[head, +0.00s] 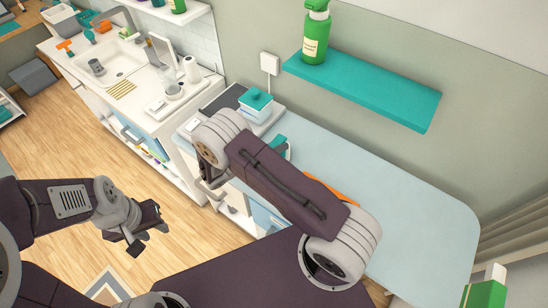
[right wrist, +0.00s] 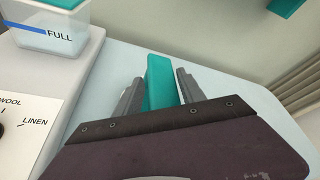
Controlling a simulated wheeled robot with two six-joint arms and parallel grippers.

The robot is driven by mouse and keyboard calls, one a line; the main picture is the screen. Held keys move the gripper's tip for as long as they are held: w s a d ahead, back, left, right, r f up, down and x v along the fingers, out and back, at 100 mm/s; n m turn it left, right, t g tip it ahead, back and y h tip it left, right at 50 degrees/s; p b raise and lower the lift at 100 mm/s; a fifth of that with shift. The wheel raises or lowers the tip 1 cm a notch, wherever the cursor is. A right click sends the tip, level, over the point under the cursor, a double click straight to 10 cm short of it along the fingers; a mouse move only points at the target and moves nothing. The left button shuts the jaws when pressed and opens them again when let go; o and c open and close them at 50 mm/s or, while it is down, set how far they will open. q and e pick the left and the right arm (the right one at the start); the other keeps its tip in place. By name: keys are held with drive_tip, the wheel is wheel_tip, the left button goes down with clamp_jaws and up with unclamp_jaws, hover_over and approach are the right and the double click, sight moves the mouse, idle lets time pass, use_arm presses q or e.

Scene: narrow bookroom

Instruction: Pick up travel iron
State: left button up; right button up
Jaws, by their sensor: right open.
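A teal, bar-shaped part (right wrist: 161,78), which looks like the travel iron's handle, lies between the two grey fingers of my right gripper (right wrist: 159,88) in the right wrist view. The fingers are open, one on each side of it, and I cannot tell whether they touch it. Its lower part is hidden by my gripper. In the head view a small teal and white piece (head: 279,142) shows past my right arm, which hides the rest and the right gripper. My left gripper (head: 150,240) is empty over the wooden floor, its fingers apart.
A pale blue board (head: 420,215) runs along the wall. At its left end stands a grey unit with a WOOL and LINEN dial (right wrist: 28,125) and a teal-lidded tank (right wrist: 48,40). A teal shelf (head: 370,90) with a green bottle (head: 316,38) hangs above.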

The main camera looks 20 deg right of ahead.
drive_tip(key=shift+s+a, duration=0.1)
clamp_jaws()
idle(1.2)
